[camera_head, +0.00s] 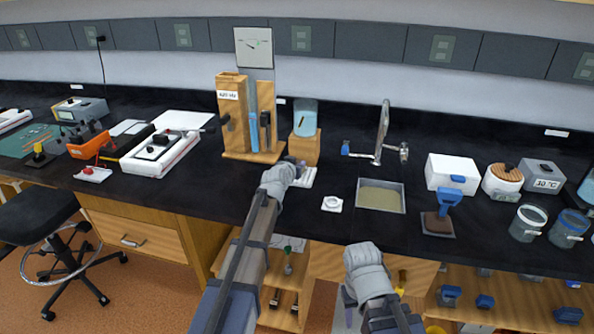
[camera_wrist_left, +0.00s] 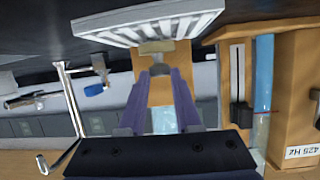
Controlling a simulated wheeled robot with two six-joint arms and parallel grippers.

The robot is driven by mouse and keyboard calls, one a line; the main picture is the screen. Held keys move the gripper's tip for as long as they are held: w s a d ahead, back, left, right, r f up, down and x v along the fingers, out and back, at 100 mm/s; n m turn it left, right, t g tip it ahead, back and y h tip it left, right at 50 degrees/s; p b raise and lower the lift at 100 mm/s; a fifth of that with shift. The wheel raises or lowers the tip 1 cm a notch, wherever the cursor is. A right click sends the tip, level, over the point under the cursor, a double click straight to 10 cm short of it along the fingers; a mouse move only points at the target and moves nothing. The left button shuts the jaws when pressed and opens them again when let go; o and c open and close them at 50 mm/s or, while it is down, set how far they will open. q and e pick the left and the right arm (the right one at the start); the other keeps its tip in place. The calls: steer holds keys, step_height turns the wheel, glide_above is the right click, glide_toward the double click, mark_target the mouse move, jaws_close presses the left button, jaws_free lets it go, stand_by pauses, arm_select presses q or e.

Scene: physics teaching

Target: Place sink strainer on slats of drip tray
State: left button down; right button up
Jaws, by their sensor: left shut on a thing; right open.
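The white slatted drip tray (camera_head: 308,178) lies on the black bench left of the sink, partly hidden by my left arm. In the left wrist view the tray (camera_wrist_left: 150,24) appears upside down, its slats close to my fingertips. My left gripper (camera_head: 297,168) is at the tray.
The sink (camera_head: 381,196) and tap (camera_head: 381,145) are right of the tray. A wooden stand (camera_head: 229,115) and a beaker on a block (camera_head: 304,150) stand behind the tray.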

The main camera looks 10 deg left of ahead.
arm_select(q)
steer(key=shift+f, duration=0.15)
steer(key=shift+f, duration=0.15)
steer(key=c, duration=0.6)
jaws_free()
steer(key=shift+w, duration=0.1)
steer(key=shift+r, duration=0.2)
steer(key=shift+r, duration=0.15)
steer(key=d+p+v, duration=0.1)
steer(key=p+v, duration=0.3)
steer(key=v, duration=0.8)
steer(key=shift+a, duration=0.45)
